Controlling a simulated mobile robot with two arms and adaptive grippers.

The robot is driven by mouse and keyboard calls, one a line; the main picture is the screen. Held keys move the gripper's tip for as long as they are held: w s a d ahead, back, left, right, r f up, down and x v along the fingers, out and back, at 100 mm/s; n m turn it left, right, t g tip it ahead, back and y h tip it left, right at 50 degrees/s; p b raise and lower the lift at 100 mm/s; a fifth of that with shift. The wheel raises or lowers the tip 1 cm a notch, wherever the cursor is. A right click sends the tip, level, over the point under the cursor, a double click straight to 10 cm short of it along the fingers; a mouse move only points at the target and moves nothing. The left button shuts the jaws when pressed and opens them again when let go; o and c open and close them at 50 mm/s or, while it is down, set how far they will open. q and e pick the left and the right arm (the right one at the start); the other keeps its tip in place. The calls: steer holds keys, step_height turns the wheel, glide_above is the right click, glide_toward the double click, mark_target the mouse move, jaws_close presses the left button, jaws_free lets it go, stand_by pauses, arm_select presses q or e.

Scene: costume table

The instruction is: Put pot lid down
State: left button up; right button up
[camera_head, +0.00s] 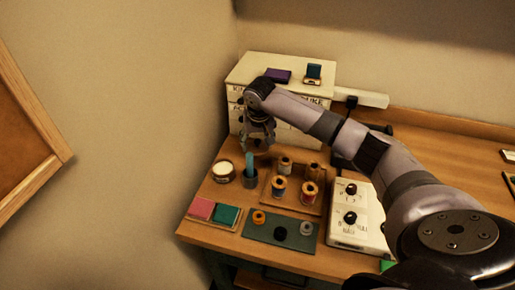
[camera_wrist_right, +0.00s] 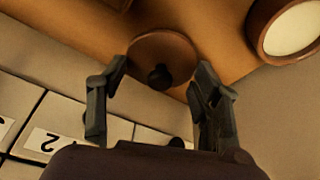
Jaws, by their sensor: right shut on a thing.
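My right gripper (camera_head: 259,138) points down in front of the drawer box, above the back left of the table. It is shut on the pot lid (camera_wrist_right: 172,47), a round brown disc with a dark knob, which shows between its fingers (camera_wrist_right: 160,82) in the wrist view. In the head view the lid (camera_head: 258,147) is mostly hidden by the fingers. The open pot (camera_head: 223,171), brown with pale contents, stands left of and below the gripper; it also shows at the top right of the wrist view (camera_wrist_right: 292,28). My left gripper is not in view.
A cup with a teal item (camera_head: 250,177) stands close below the gripper. Right of it is a tray (camera_head: 297,204) of spools. The labelled drawer box (camera_head: 308,88) stands behind. In front lie pink and teal pads (camera_head: 214,212) and a dark mat (camera_head: 268,232). A control box (camera_head: 350,235) stands right.

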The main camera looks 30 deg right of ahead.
mark_target(258, 147)
steer(key=shift+f, duration=1.9)
steer(key=o, duration=1.1)
steer(key=shift+f, duration=0.1)
steer(key=shift+c, duration=0.2)
steer(key=v, duration=1.2)
steer(key=shift+b, duration=0.4)
steer(key=shift+r, duration=0.3)
